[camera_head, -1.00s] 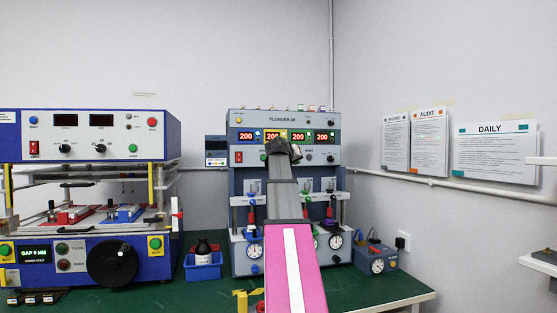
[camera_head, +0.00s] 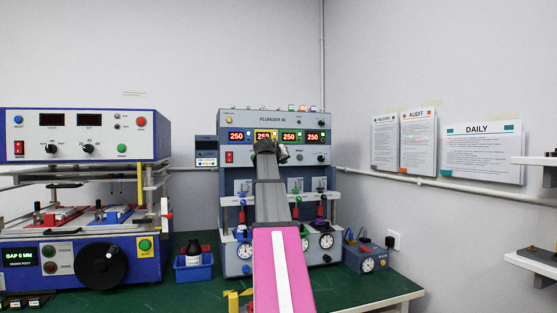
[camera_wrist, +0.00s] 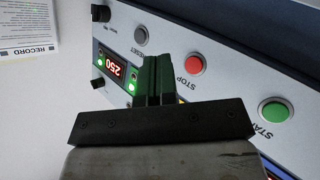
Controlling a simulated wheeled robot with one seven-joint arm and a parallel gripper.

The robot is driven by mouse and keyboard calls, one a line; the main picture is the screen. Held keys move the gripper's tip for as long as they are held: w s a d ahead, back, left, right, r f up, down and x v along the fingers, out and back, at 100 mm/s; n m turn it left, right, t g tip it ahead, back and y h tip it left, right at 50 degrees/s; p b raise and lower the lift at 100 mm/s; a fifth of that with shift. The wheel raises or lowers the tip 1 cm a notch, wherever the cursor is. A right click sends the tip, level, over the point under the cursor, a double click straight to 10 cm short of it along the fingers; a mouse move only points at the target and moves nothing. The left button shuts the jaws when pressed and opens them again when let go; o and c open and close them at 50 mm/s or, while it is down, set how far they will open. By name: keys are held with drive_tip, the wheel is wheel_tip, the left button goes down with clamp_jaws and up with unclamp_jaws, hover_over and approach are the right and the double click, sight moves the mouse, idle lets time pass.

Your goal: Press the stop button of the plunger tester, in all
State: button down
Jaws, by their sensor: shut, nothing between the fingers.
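The plunger tester (camera_head: 345,118) is a grey-blue machine at the back of the green bench, with several red displays reading 250. In the wrist view its panel is tilted, and the red stop button (camera_wrist: 194,65) shows just right of my fingertips. My gripper (camera_wrist: 158,58) is shut and empty, with its dark fingers together. The tips look close to the panel, beside the red button; I cannot tell whether they touch the panel. In the head view my gripper (camera_head: 266,146) covers part of the tester's front, and I cannot make out the stop button there.
A green start button (camera_wrist: 275,111) and a grey reset button (camera_wrist: 141,36) flank the stop button. A blue-and-white machine (camera_head: 80,120) stands at the left. A blue bin (camera_head: 194,272) and a small gauge box (camera_head: 365,258) sit on either side of the tester.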

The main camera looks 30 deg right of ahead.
drive_tip(key=shift+w+d, duration=0.25)
drive_tip(key=shift+w, duration=0.8)
drive_tip(key=shift+w+d, duration=0.25)
drive_tip(key=shift+w, duration=0.8)
drive_tip(key=shift+w, duration=0.15)
drive_tip(key=shift+w+d, duration=0.1)
drive_tip(key=shift+w, duration=0.55)
idle(0.9)
drive_tip(key=shift+s, duration=0.8)
drive_tip(key=shift+s, duration=0.1)
drive_tip(key=shift+s+a, duration=0.25)
drive_tip(key=shift+s, duration=0.55)
drive_tip(key=shift+s+a, duration=0.2)
drive_tip(key=shift+s, duration=0.55)
drive_tip(key=shift+s+a, duration=0.25)
drive_tip(key=shift+s, duration=0.55)
